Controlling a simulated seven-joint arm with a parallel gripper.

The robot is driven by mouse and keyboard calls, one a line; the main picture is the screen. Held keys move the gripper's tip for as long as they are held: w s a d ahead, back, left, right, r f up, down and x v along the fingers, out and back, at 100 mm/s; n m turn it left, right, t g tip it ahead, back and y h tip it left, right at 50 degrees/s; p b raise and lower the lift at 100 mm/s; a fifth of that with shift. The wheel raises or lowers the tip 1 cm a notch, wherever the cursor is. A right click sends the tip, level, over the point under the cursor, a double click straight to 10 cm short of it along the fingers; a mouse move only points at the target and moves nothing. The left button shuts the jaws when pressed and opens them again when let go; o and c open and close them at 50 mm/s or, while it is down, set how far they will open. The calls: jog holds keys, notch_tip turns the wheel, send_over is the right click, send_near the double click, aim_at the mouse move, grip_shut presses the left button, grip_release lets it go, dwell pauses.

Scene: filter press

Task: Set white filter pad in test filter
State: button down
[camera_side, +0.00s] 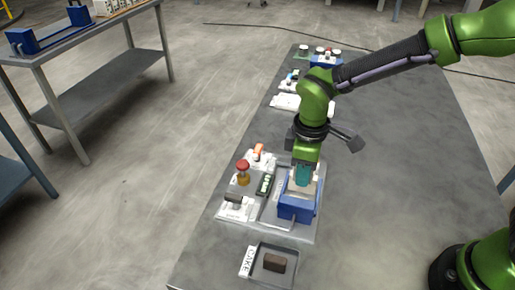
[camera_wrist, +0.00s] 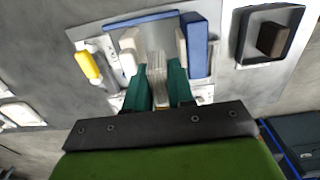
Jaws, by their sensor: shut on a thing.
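My gripper (camera_side: 303,174) points down over the blue test filter (camera_side: 297,210) on the table. In the wrist view its two teal fingers (camera_wrist: 158,82) are shut on a whitish, ribbed pad (camera_wrist: 156,63), apparently the white filter pad. The pad stands upright on edge between the fingers. The test filter shows there as a blue end plate (camera_wrist: 196,45) at right and a blue bar along the top. Pale plates stand on both sides of the pad inside it. The pad's lower edge is hidden, so I cannot tell if it touches the filter.
A tray marked CAKE (camera_side: 250,262) holds a dark brown block (camera_side: 274,263) near the front. More fixtures stand at the back; the table's right side is clear.

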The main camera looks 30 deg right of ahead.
jog(key=shift+f, duration=3.55)
jog(key=shift+f, duration=0.35)
jog(key=c, duration=0.9)
grip_release()
jog(key=shift+c, duration=0.2)
jog(key=shift+o, duration=0.3)
jog(key=shift+w+r, duration=0.1)
jog(key=shift+r, duration=1.75)
jog(key=shift+w+d+r, duration=0.1)
jog(key=shift+d+r, duration=0.05)
jog(key=shift+r, duration=1.95)
